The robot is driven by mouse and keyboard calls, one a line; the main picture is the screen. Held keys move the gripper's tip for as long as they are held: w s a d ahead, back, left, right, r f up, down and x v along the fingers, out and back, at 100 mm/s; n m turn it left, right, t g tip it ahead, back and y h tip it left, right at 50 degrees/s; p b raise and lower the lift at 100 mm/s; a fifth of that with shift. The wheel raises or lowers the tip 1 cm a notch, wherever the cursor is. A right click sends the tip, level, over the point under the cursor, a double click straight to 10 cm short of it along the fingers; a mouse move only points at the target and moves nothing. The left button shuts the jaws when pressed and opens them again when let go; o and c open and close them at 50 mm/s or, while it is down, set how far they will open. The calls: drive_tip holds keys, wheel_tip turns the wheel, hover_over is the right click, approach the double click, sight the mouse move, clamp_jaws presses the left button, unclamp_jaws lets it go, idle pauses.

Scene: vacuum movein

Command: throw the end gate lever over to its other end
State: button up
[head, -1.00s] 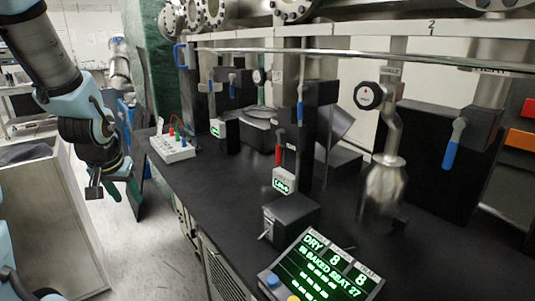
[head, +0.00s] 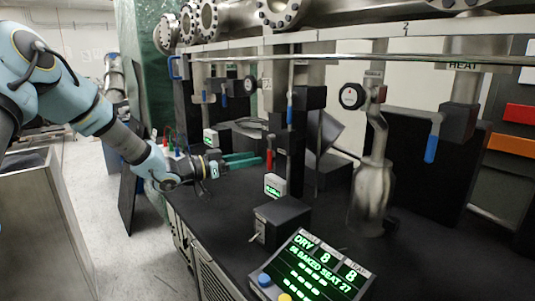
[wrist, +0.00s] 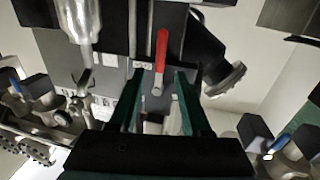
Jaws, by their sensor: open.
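A lever with a red handle (head: 269,159) hangs down on the dark upright post at the bench's middle. In the wrist view, the red handle (wrist: 162,48) lies ahead, roughly in line with the gap between my fingers, with its pale pivot end nearer them. My gripper (head: 245,160) has teal fingers, is open and empty, and reaches over the bench from the left, just left of the red handle. The fingers also show in the wrist view (wrist: 159,80), one each side of the pivot. I cannot tell whether they touch the lever.
Blue-handled levers hang at the right (head: 431,148) and on the middle post (head: 290,115). A steel flask (head: 371,195) stands right of the post. A black box (head: 283,217) and green-lit display (head: 317,269) sit in front. A horizontal rail (head: 350,57) crosses above.

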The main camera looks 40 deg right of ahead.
sight(270, 152)
drive_tip(key=p+x, duration=0.1)
drive_tip(key=x, duration=0.5)
drive_tip(key=shift+s+d+p, duration=0.1)
drive_tip(key=shift+d+p, duration=0.2)
drive_tip(key=shift+d, duration=0.1)
clamp_jaws()
idle(1.0)
